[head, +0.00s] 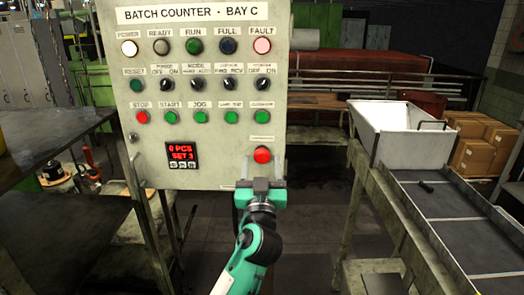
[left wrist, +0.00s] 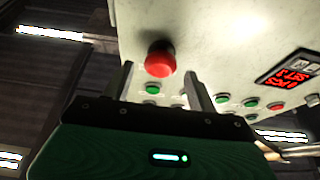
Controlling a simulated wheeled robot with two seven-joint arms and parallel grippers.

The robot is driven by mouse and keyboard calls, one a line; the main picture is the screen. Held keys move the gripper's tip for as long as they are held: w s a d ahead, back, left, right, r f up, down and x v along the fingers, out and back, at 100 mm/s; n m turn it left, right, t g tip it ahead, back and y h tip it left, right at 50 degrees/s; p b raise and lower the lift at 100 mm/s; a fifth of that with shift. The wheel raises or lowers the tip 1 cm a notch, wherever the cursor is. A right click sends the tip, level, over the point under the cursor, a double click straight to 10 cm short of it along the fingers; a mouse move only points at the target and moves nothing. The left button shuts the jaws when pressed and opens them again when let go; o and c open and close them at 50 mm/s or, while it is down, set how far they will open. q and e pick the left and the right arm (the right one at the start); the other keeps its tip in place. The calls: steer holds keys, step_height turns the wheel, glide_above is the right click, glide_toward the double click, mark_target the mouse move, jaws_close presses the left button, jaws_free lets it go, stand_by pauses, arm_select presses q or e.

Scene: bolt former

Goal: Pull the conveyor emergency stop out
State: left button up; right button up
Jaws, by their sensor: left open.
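The conveyor emergency stop is a red mushroom button (head: 262,155) at the lower right of the pale panel headed "BATCH COUNTER - BAY C" (head: 220,60). A small label sits above it, too small to read. My left gripper (head: 262,170) is just below the button in the head view, its fingers pointing up at it. In the left wrist view the red button (left wrist: 160,58) stands between and beyond the two open fingertips (left wrist: 160,78). Whether the fingers touch it I cannot tell. My right gripper is not in view.
The panel also holds a separate red STOP button (head: 141,117), green buttons, selector switches, lamps and a red display (head: 182,154). A dark table (head: 60,140) is at left. A white hopper (head: 395,135) and a conveyor (head: 450,220) are at right. Cardboard boxes (head: 480,150) stand behind.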

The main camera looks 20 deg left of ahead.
arm_select(q)
steer(key=shift+x, duration=1.1)
steer(key=shift+f, duration=0.1)
